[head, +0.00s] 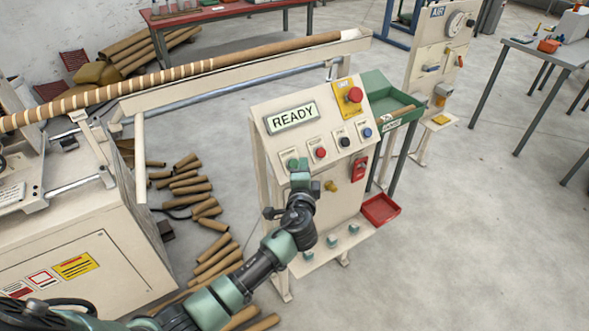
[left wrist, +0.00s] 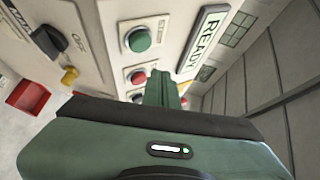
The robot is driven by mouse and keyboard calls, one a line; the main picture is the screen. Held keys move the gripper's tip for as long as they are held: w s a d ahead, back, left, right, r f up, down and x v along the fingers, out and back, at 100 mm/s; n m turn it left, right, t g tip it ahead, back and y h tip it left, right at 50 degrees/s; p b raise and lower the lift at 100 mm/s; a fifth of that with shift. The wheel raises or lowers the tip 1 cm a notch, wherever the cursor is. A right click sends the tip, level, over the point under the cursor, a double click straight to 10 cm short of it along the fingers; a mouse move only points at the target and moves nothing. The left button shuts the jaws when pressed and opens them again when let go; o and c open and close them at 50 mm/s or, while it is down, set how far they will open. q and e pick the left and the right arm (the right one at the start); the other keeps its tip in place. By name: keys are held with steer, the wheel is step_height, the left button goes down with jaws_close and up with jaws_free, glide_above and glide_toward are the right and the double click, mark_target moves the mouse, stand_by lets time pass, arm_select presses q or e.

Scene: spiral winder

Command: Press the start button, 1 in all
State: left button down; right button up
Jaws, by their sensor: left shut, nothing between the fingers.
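The control panel (head: 285,95) stands upright in the middle of the head view, its display (head: 292,117) reading READY. Below it is a row of buttons: green (head: 292,163), red (head: 321,152), black (head: 345,142) and blue (head: 367,132). Their labels are too small to read. My left gripper (head: 299,167) is shut and empty, in front of the panel close to the green button. I cannot tell whether it touches the panel. In the left wrist view the fingers (left wrist: 162,90) point at the panel, with a green button (left wrist: 139,40) above them. My right gripper is out of view.
A yellow-backed red emergency button (head: 355,95) sits at the panel's top right. A yellow knob (head: 331,186) and red switch (head: 359,168) sit lower. A red bin (head: 380,209) is at the right, the winder cabinet (head: 75,235) at the left. Cardboard tubes lie on the floor.

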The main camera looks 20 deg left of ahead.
mark_target(297, 160)
arm_select(q)
steer(key=shift+w+a+f+b, duration=0.7)
steer(key=shift+a+f+b, duration=0.1)
steer(key=shift+a+f, duration=0.15)
stand_by(1.5)
steer(key=shift+w+a+f+b, duration=0.2)
steer(key=shift+f+b, duration=0.05)
steer(key=shift+b, duration=0.1)
steer(key=shift+w+a+f+b, duration=0.15)
steer(key=shift+a+f+b, duration=0.15)
steer(key=shift+b, duration=0.1)
stand_by(0.6)
steer(key=shift+r, duration=0.1)
steer(key=shift+s+d+r+p, duration=0.4)
steer(key=shift+d+r+p, duration=0.05)
steer(key=shift+d+p, duration=0.05)
